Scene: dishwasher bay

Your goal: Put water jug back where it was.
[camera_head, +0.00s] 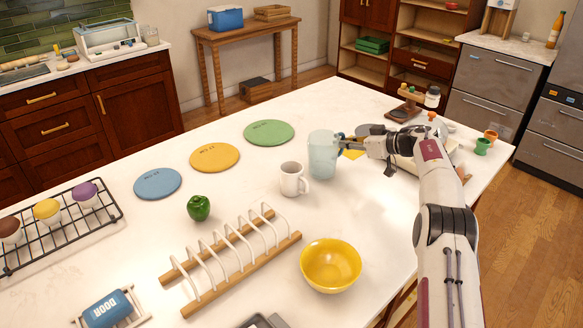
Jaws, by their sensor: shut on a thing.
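The water jug (322,158) is a translucent light-blue vessel near the middle of the white table. It looks upright, just behind and to the right of a white mug (292,179). My gripper (345,143) reaches in from the right and is shut on the jug's right side, where its handle would be. The fingers hide that part. I cannot tell whether the jug's base touches the table. A yellow patch (353,154) lies on the table just right of the jug, partly hidden by my gripper.
Green (269,132), yellow (214,157) and blue (158,183) discs lie to the left. A green pepper (199,208), wooden rack (245,262) and yellow bowl (331,264) are nearer. A scale (403,112) and small cups stand at the right.

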